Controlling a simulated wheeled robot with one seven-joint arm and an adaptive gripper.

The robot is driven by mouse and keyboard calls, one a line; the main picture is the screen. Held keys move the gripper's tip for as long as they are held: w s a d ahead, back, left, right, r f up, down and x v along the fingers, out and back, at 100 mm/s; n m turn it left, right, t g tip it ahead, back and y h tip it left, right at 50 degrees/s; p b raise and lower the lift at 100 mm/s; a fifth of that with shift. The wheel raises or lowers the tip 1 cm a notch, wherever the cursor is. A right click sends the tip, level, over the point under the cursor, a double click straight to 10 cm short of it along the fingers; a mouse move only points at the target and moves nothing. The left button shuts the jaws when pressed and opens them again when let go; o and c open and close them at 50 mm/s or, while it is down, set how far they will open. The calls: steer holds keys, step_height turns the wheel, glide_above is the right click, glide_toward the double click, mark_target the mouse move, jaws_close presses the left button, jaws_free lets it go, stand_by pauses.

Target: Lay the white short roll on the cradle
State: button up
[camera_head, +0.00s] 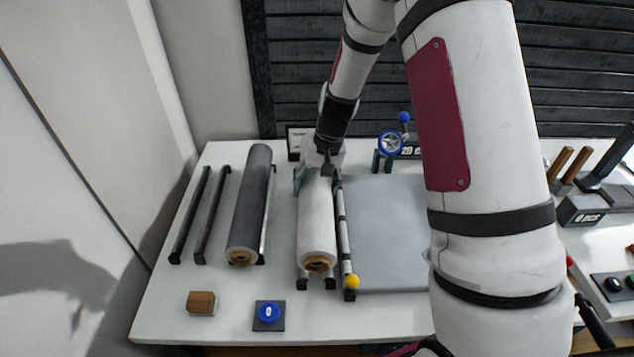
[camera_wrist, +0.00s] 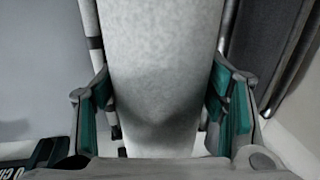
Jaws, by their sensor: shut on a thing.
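The white short roll (camera_head: 317,225) lies level, lengthwise, with its brown core end toward the front. Black feet of a stand (camera_head: 302,283) show under its front end; I cannot tell whether the roll rests on them or hangs just above. My gripper (camera_head: 318,174) is at the far end of the roll, shut on it. In the wrist view the white roll (camera_wrist: 160,70) fills the space between the two green-padded fingers (camera_wrist: 160,110). An empty cradle of two dark rails (camera_head: 205,215) stands at the left of the table.
A dark grey roll (camera_head: 250,205) lies between the empty rails and the white roll. A striped bar with a yellow knob (camera_head: 352,282) runs close along the white roll's right side, beside a grey panel (camera_head: 385,235). A blue button (camera_head: 268,312) and wooden block (camera_head: 201,302) are in front.

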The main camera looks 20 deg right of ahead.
steer(key=shift+f+b, duration=1.5)
steer(key=shift+f, duration=2.55)
steer(key=o, duration=1.7)
steer(key=shift+c, duration=0.2)
steer(key=r, duration=0.4)
steer(key=d+r, duration=0.1)
steer(key=r, duration=0.3)
steer(key=d+r, duration=0.1)
steer(key=r, duration=0.2)
steer(key=shift+s+r, duration=0.35)
steer(key=shift+r, duration=0.05)
steer(key=shift+d, duration=0.1)
